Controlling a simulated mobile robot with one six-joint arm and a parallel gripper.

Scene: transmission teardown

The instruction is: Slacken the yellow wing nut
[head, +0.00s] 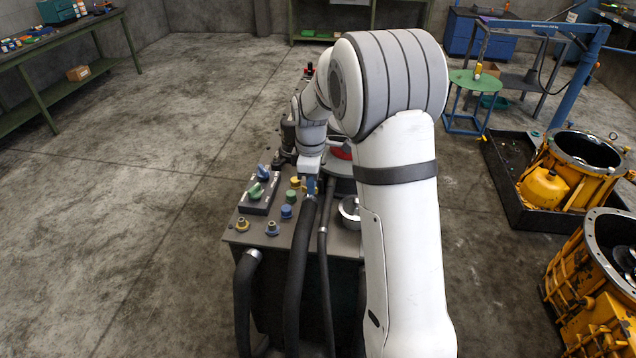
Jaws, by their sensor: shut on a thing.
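My gripper (310,186) points down over the bench top, with bluish parts at its tip, just above the upper end of a thick black hose (301,240). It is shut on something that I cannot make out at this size. A small yellow piece (295,182) sits just left of the gripper; I cannot tell whether it is the yellow wing nut. A duller yellow fitting (242,225) stands at the front left corner of the bench. A dark block (262,203) carries a blue and a green wing-shaped piece. My arm hides the bench's right side.
Green (291,197) and blue (286,211) knobs stand close to the gripper. A metal bowl (350,210) and a red part (341,152) lie beside my arm. Black hoses hang over the bench's front edge. Yellow housings (560,175) stand at the right.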

